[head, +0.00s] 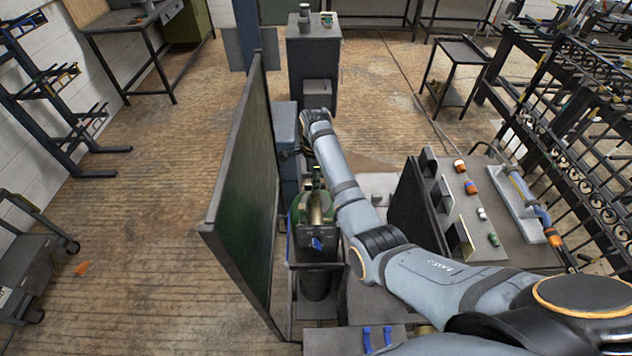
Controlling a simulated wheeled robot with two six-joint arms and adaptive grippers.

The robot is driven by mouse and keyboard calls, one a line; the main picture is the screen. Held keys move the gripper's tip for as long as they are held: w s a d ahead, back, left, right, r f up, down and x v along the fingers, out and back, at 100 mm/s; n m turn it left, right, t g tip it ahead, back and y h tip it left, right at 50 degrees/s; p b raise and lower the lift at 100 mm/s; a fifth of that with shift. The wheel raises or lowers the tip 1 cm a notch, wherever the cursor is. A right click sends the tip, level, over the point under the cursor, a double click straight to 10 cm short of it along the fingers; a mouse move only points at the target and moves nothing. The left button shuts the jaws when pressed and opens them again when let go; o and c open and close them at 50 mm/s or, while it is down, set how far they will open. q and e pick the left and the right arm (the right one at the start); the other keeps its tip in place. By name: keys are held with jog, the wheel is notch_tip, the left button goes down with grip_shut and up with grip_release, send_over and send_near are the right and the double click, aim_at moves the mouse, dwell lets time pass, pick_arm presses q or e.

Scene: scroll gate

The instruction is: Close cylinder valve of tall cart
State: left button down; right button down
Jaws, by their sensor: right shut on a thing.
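A green gas cylinder (298,210) stands upright in a dark cart frame (306,265), just right of a tall panel. A brass valve body (316,212) and dark fittings sit at its top. My right arm reaches in from the lower right, goes past the cylinder and bends back at the wrist. My right gripper (316,180) is small and dark at the cylinder's top, partly hidden by my forearm. It is shut on the cylinder valve, though the exact contact is hard to see. My left gripper is not in view.
The tall dark-green panel (245,190) stands close on the left of the cylinder. A blue-grey box (286,128) and a dark cabinet (314,55) stand behind. A bench with tools (470,210) is at the right. The wooden floor (150,220) at left is mostly clear.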

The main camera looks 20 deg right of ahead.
jog(key=shift+r+m, duration=0.1)
jog(key=shift+m, duration=0.3)
jog(key=c, duration=1.4)
grip_release()
jog(key=shift+a, duration=0.15)
jog(key=shift+r, duration=0.25)
notch_tip(320, 180, up, 7)
jog(key=shift+f, duration=0.1)
